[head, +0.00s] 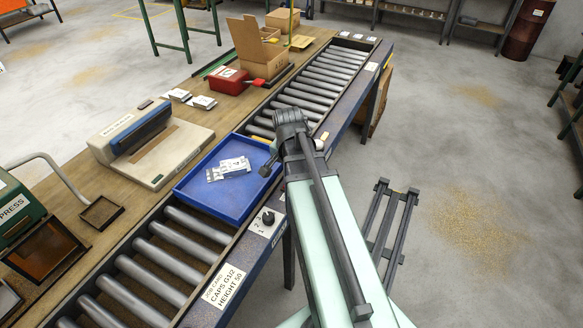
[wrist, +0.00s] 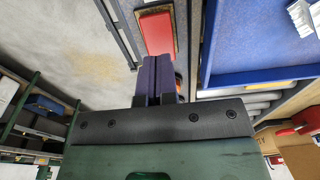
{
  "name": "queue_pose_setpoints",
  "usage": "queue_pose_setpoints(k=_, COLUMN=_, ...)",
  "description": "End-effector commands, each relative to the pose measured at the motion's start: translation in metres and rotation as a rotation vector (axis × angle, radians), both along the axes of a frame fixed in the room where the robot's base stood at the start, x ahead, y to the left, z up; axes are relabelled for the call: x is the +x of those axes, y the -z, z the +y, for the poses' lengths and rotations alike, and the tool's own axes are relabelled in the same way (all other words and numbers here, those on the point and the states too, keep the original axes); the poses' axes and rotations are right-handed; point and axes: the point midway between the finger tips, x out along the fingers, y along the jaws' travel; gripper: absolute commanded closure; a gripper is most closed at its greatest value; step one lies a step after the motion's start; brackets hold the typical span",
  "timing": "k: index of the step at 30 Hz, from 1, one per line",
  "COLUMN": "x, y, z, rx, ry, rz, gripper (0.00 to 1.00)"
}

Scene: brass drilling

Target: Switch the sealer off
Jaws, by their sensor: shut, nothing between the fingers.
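The sealer (head: 150,140) stands on the wooden bench at left in the head view. It has a pale body and base plate, a white label and a dark blue bar along its front. A small dark piece lies by its back corner; I cannot tell whether it is a switch, and the switch's position cannot be made out. My gripper (wrist: 158,62) shows in the wrist view with its two dark purple fingers together and empty. My arm reaches over the conveyor's right side, to the right of the sealer and apart from it. The sealer is not recognisable in the wrist view.
A blue tray (head: 214,202) with silvery packets sits on the rollers; it also shows in the wrist view (wrist: 232,70). A black knob (head: 268,217) is on the conveyor's side rail. A red box (head: 229,81) and open carton (head: 262,62) stand behind. A red block (wrist: 156,33) lies beyond my fingertips.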

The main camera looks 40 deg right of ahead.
Motion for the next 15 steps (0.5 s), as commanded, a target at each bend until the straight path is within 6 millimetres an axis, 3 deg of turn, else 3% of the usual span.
queue_pose_setpoints(k=1, x=-0.001, y=-0.027, z=0.001, rx=0.0, ry=0.0, rz=0.0, gripper=1.0)
queue_pose_setpoints(k=7, x=-0.003, y=-0.079, z=0.006, rx=0.001, ry=-0.001, rz=0.001, gripper=1.0)
queue_pose_setpoints(k=12, x=-0.005, y=-0.105, z=0.008, rx=0.002, ry=-0.001, rz=0.001, gripper=1.0)
queue_pose_setpoints(k=15, x=-0.005, y=-0.108, z=0.009, rx=0.002, ry=-0.001, rz=0.001, gripper=1.0)
